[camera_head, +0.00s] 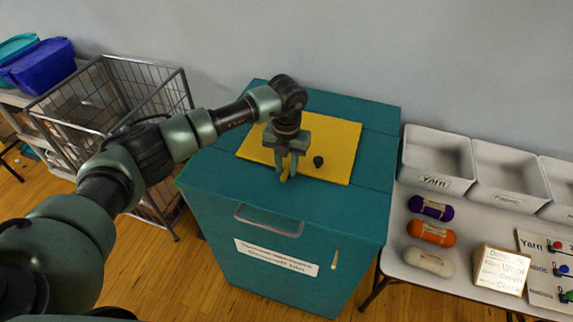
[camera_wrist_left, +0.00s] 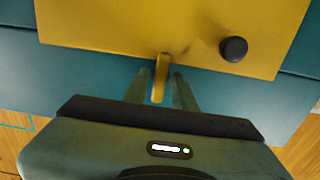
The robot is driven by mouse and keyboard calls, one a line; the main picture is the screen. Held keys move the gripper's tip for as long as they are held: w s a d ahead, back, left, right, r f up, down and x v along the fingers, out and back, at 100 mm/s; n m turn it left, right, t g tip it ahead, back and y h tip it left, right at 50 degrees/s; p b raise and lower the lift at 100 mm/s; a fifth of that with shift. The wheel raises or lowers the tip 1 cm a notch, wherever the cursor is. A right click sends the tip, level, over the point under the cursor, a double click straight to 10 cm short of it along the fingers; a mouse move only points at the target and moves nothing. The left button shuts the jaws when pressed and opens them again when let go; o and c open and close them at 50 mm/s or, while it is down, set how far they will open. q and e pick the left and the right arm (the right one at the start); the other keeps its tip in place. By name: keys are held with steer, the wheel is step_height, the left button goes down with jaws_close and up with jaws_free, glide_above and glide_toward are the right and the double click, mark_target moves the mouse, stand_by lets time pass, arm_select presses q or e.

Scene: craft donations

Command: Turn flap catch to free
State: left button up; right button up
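A teal donation bin (camera_head: 217,190) has a yellow flap (camera_head: 338,140) on its top, with a round dark knob (camera_head: 318,161). The knob also shows in the left wrist view (camera_wrist_left: 233,49). A small yellow flap catch (camera_wrist_left: 161,78) lies across the flap's front edge, its length running from the flap onto the teal top. In the head view the catch (camera_head: 285,176) is partly hidden by my gripper. My left gripper (camera_head: 287,173) points down over it. In the left wrist view its fingers (camera_wrist_left: 161,84) stand on either side of the catch, with narrow gaps.
The bin's front has a handle (camera_head: 268,222) and a label (camera_head: 276,258). A table at right holds white trays (camera_head: 437,158), yarn bundles (camera_head: 432,233) and a small sign (camera_head: 501,269). A wire cage (camera_head: 110,95) stands at left.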

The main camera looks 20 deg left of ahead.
arm_select(q)
jaws_close()
steer(key=shift+n, duration=0.3)
steer(key=n+b, duration=0.1)
steer(key=n, duration=0.2)
steer(key=n+b, duration=0.1)
steer(key=n, duration=0.8)
steer(key=shift+n+b, duration=0.3)
steer(key=n, duration=0.4)
steer(key=shift+r+n, duration=0.1)
steer(key=shift+n, duration=0.2)
steer(key=shift+o, duration=2.1)
jaws_free()
